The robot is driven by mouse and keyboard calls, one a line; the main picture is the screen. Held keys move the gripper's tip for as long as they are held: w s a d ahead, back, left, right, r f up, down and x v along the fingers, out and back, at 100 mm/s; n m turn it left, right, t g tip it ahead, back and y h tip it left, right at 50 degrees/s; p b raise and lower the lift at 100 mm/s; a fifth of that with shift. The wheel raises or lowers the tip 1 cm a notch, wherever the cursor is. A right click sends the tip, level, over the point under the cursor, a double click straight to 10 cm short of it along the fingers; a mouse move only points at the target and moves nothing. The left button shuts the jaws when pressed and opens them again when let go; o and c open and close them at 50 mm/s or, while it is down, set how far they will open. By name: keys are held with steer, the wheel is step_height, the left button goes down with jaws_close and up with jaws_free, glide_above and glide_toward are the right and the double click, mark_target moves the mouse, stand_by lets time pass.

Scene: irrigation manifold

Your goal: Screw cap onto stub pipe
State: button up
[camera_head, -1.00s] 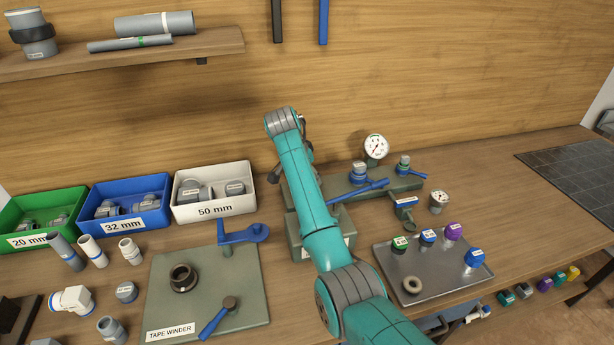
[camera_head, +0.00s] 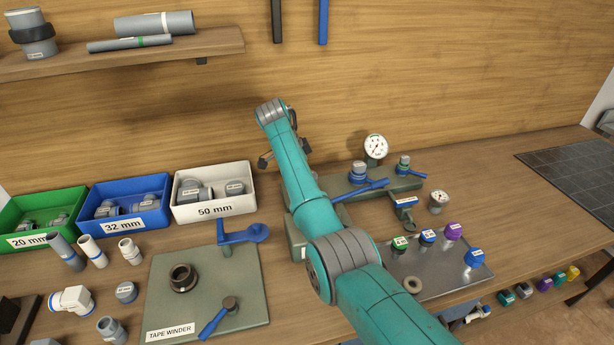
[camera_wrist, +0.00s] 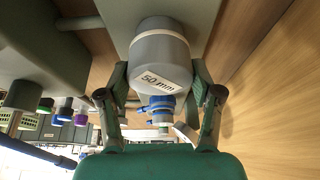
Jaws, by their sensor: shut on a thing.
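A grey cap labelled 50 mm (camera_wrist: 160,52) is between the fingers of my gripper (camera_wrist: 158,82) in the wrist view. The fingers are shut on it from both sides. Beyond the cap is a grey-green block (camera_wrist: 120,12); the cap's far end lies against or close to it. I cannot see the stub pipe clearly, nor tell how far the cap is on it. In the head view, part of my gripper (camera_head: 266,160) shows left of my arm, in front of the wooden wall. My arm hides the cap there.
The manifold with a gauge (camera_head: 375,147) and blue-handled valves stands right of my arm. A metal tray (camera_head: 440,275) with coloured caps is at the right front. The tape winder board (camera_head: 165,305) and the white 50 mm bin (camera_head: 215,208) are on the left.

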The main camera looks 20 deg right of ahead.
steer(key=shift+d+r+m, duration=0.1)
steer(key=shift+d+m, duration=0.1)
steer(key=shift+m, duration=0.1)
steer(key=m+g, duration=0.1)
steer(key=m, duration=0.3)
steer(key=shift+g, duration=0.4)
steer(key=o, duration=1.5)
steer(key=shift+w, duration=0.1)
steer(key=shift+o, duration=0.5)
steer(key=shift+a, duration=0.1)
steer(key=shift+r, duration=2.9)
